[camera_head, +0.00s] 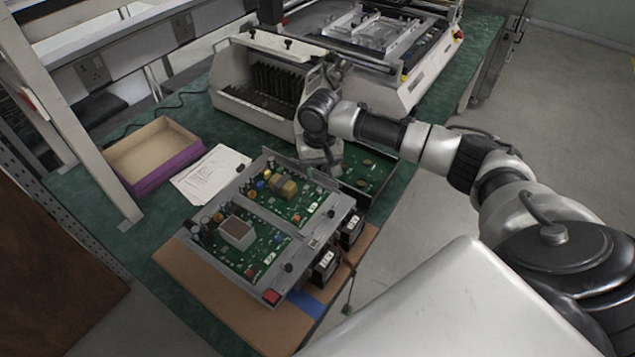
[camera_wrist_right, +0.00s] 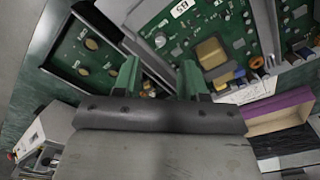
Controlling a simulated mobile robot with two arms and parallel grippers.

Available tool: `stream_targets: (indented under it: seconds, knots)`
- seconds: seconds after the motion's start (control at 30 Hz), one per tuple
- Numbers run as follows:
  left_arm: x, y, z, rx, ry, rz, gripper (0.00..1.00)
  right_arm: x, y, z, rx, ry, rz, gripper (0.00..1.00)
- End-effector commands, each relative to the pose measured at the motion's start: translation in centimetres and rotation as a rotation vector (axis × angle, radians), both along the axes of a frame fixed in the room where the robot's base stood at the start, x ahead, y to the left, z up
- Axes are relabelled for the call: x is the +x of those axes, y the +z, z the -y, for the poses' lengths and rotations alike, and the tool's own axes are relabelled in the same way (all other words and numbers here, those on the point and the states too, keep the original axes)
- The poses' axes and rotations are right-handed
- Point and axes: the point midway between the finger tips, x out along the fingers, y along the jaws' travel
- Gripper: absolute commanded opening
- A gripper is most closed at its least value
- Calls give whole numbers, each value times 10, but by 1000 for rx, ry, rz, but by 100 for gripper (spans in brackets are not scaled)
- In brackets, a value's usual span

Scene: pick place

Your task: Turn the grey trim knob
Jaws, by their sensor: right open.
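An open metal-framed unit with green circuit boards (camera_head: 285,225) lies on the bench; the boards also show in the wrist view (camera_wrist_right: 205,22). My right gripper (camera_head: 333,168) is over the far right edge of the unit, beside a separate green board (camera_head: 375,172). In the wrist view its two green fingers (camera_wrist_right: 158,78) are apart with nothing held between them. The fingers and palm hide part of the unit. My left gripper is not in view.
A purple-sided cardboard box (camera_head: 170,133) and white papers (camera_head: 212,175) lie left of the unit. A grey slotted rack (camera_head: 265,85) and a larger machine (camera_head: 385,50) stand behind. Brown cardboard (camera_head: 205,292) lies under the unit. Dark connector blocks (camera_head: 325,265) stick out at its right side.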

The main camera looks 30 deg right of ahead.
Motion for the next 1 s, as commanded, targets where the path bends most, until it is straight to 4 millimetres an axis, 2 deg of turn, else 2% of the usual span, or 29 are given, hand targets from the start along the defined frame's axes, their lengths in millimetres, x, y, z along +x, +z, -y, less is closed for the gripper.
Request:
stream_targets:
  seconds: [0.13,0.3,0.5,0.73,0.77,1.0]
  knots:
    - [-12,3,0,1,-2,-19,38,-1,-29,0,-1,-1,-3,42]
    - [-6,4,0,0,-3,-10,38,0,-54,0,-1,1,-1,42]
    - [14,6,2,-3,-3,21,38,0,-66,0,0,1,1,42]
    - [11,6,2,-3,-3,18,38,0,-66,0,0,2,1,42]
    - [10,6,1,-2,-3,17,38,0,-66,0,0,2,1,40]
    - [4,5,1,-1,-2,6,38,0,-66,0,0,2,1,4]
